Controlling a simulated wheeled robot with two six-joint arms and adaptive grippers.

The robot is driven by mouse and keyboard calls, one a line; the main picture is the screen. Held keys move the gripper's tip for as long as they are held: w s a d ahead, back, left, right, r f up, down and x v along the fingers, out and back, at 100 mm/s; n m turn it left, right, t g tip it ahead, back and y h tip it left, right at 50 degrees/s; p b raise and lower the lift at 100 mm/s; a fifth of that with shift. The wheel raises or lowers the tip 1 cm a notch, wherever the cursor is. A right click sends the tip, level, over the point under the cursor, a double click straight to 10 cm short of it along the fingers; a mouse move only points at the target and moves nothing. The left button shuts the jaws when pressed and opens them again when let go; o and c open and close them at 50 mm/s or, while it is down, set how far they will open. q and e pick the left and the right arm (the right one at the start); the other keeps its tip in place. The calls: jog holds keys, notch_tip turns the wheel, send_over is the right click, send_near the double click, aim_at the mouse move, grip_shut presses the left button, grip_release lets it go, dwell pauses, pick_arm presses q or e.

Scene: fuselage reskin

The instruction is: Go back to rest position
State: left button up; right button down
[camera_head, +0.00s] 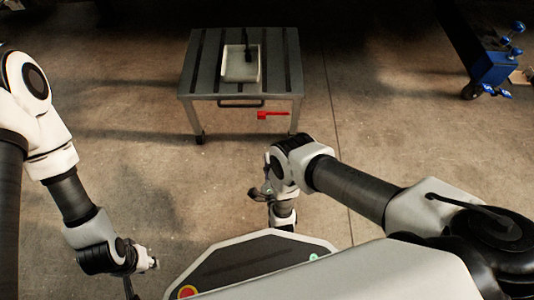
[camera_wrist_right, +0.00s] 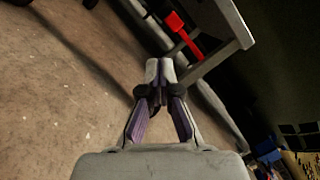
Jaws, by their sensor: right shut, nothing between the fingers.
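My right gripper (camera_wrist_right: 160,70) is shut and empty in the right wrist view, its fingertips together. In the head view my right arm comes in from the right and bends down near the middle, above the floor in front of the table; its fingers are hard to make out there. My left arm comes in from the left, and my left gripper (camera_head: 130,287) hangs low near the bottom edge. Its fingers are too small and partly cut off to read.
A grey slatted table (camera_head: 198,75) stands ahead with a white tray (camera_head: 240,75) holding a dark item. A red object (camera_head: 272,115) shows at its front underside, and also in the right wrist view (camera_wrist_right: 183,35). A blue wheeled stand (camera_head: 492,68) is far right. Concrete floor between is clear.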

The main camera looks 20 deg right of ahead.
dwell(0.4)
jog(key=s+d+r+n+g+y+p, duration=0.1)
jog(key=s+d+n+g+p, duration=0.15)
jog(key=d+n+g, duration=0.45)
jog(key=s+d+r+n+g+p, duration=0.1)
jog(key=s+d+n+g, duration=0.25)
jog(key=n, duration=0.55)
jog(key=s+r+n+g+p, duration=0.1)
jog(key=s+r+n+g, duration=0.4)
jog(key=s, duration=0.4)
jog(key=s+r+n+g, duration=0.4)
jog(key=s+r+n, duration=0.1)
jog(key=s, duration=0.4)
notch_tip(320, 180, up, 38)
jog(key=p, duration=3.8)
jog(key=shift+d+y, duration=0.4)
jog(key=shift+d, duration=0.05)
